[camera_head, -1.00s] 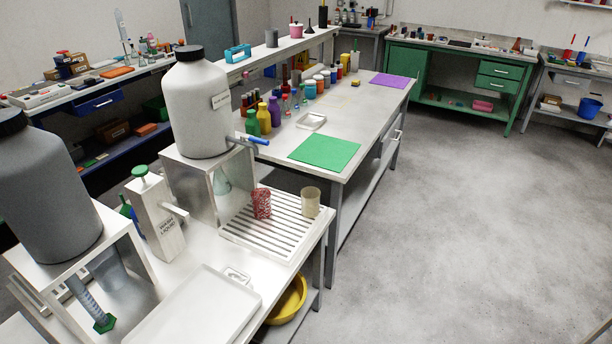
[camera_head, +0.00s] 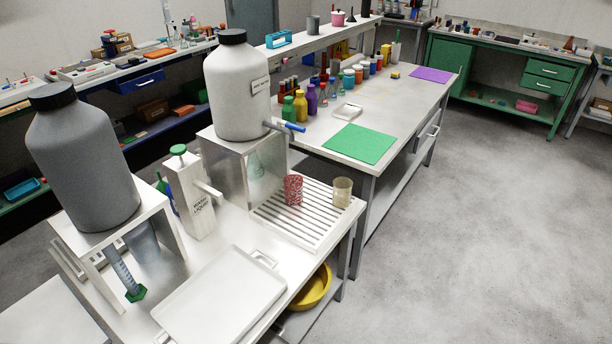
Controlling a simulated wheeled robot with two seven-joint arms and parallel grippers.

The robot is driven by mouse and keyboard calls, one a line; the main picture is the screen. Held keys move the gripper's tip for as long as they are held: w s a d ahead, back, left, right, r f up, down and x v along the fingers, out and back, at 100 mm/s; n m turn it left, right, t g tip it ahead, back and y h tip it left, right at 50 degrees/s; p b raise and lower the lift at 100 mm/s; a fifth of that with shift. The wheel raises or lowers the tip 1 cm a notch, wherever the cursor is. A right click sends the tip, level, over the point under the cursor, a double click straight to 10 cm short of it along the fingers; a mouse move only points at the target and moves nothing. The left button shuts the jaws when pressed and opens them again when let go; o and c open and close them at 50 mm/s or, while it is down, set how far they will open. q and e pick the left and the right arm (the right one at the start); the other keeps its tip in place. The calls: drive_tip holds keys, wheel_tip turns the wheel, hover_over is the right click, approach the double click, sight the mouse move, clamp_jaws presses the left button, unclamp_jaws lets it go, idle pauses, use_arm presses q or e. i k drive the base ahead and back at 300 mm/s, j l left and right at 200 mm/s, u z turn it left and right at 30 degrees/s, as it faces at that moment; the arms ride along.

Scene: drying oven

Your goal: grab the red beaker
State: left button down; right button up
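The red beaker (camera_head: 293,189) stands upright on the white slatted drying rack (camera_head: 310,228) on the near bench. It has a mottled red and whitish surface. A beige beaker (camera_head: 342,191) stands just to its right on the same rack. Neither of my grippers shows in the head view, so nothing is seen holding the red beaker.
A large white jug (camera_head: 236,95) with a blue tap sits on a metal stand left of the rack. A wash liquid dispenser (camera_head: 190,195), a grey jug (camera_head: 82,160) and a white tray (camera_head: 220,298) are nearer. A yellow basin (camera_head: 313,288) sits below. Floor at right is clear.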

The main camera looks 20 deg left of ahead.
sight(294, 190)
drive_tip(key=u, duration=0.95)
drive_tip(key=i+l+u, duration=0.2)
drive_tip(key=l+u, duration=0.2)
drive_tip(key=i+l+u, duration=0.1)
drive_tip(key=l+u, duration=0.7)
drive_tip(key=l, duration=0.2)
drive_tip(key=l+u, duration=0.2)
drive_tip(key=l, duration=1.9)
